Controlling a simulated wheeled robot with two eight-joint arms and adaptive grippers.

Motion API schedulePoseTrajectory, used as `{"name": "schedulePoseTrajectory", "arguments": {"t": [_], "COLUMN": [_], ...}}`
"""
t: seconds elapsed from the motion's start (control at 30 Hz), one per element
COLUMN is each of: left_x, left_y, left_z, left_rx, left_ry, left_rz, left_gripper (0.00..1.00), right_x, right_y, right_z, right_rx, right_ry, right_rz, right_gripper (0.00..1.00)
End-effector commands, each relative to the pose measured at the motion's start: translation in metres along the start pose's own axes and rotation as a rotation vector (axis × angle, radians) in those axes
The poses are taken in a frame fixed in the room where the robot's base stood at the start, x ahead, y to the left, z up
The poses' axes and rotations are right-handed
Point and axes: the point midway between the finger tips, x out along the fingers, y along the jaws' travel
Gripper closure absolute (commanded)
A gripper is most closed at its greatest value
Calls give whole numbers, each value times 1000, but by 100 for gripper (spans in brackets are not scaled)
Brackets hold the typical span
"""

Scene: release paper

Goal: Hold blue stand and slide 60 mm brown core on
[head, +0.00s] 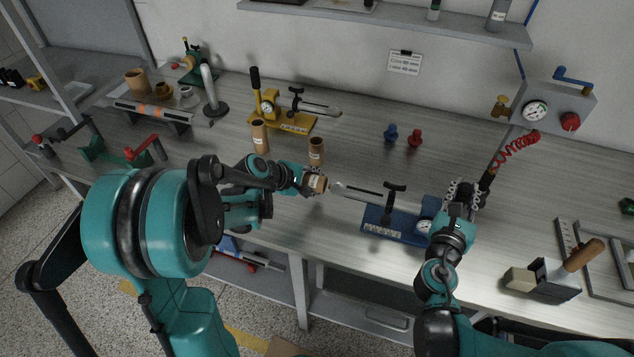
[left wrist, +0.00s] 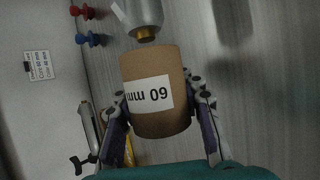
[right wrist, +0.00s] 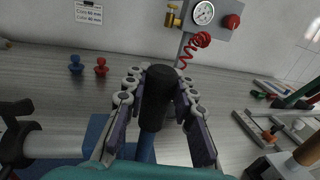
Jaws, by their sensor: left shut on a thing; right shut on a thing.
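The brown core (head: 317,184) is held in my left gripper (head: 308,181), in front of the free end of the blue stand's grey rod. In the left wrist view the core (left wrist: 150,115) shows a "60 mm" label between the fingers (left wrist: 160,115). The rod's brass tip (left wrist: 146,35) is just beyond the core's far end, roughly in line; whether they touch is unclear. The blue stand (head: 377,220) sits on the bench, its rod pointing left. My right gripper (head: 462,195) is shut around the stand's upright black handle (right wrist: 156,95).
Two brown cores (head: 260,137) (head: 316,150) stand behind my left gripper, near a yellow stand (head: 288,122). Blue and red knobs (head: 391,132) (head: 415,138) stand farther back. A gauge box (head: 545,108) with a red coiled hose is at back right. A wooden-handled tool (head: 560,275) lies at right.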

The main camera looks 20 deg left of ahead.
Motion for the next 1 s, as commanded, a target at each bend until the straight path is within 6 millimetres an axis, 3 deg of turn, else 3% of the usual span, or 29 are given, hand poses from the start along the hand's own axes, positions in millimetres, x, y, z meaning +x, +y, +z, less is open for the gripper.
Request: {"name": "schedulePoseTrajectory", "arguments": {"t": [1.0], "left_x": [11], "left_y": [0], "left_z": [24], "left_rx": [1], "left_ry": [-1], "left_rz": [-1], "left_gripper": [92], "right_x": [0], "right_y": [0], "right_z": [0], "right_rx": [0], "right_ry": [0], "right_rz": [0], "right_gripper": [100]}}
